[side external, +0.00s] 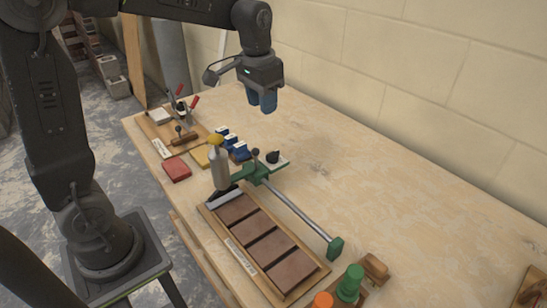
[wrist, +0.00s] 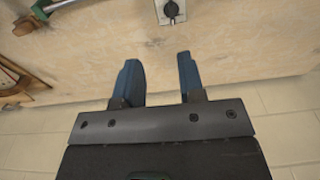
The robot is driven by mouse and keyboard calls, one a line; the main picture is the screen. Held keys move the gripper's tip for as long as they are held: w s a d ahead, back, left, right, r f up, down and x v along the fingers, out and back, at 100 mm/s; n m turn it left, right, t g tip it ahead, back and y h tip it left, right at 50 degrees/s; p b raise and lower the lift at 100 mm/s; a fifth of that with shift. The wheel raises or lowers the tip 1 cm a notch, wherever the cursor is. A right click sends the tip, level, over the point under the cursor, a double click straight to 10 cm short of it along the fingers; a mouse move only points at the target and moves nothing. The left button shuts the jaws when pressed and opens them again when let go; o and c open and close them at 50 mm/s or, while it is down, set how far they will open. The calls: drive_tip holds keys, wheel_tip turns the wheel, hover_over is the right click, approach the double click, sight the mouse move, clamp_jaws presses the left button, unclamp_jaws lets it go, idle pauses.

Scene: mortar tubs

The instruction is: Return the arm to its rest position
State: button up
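My gripper (side external: 263,104) hangs above the far part of the wooden workbench (side external: 400,180), well clear of the bench top, with its blue fingers pointing down. In the wrist view my gripper (wrist: 158,72) has its two blue fingers apart, with only bare bench showing between them. It holds nothing. My arm reaches in from the upper left in the side view.
A green bar clamp (side external: 300,212), a tray of brown tiles (side external: 212,212) and a red block (side external: 177,168) are on the bench. A white plate with a black knob (side external: 276,158) also shows in the wrist view (wrist: 170,12). A block wall (side external: 450,70) stands behind; the bench's right is mostly clear.

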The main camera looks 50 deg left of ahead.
drive_tip(key=s+d+t, duration=0.2)
drive_tip(key=s, duration=0.7)
drive_tip(key=s+d+t, duration=0.2)
drive_tip(key=s+d, duration=0.1)
drive_tip(key=s, duration=0.6)
drive_tip(key=shift+s+d+r, duration=0.15)
drive_tip(key=shift+s+r, duration=0.1)
drive_tip(key=shift+s, duration=0.15)
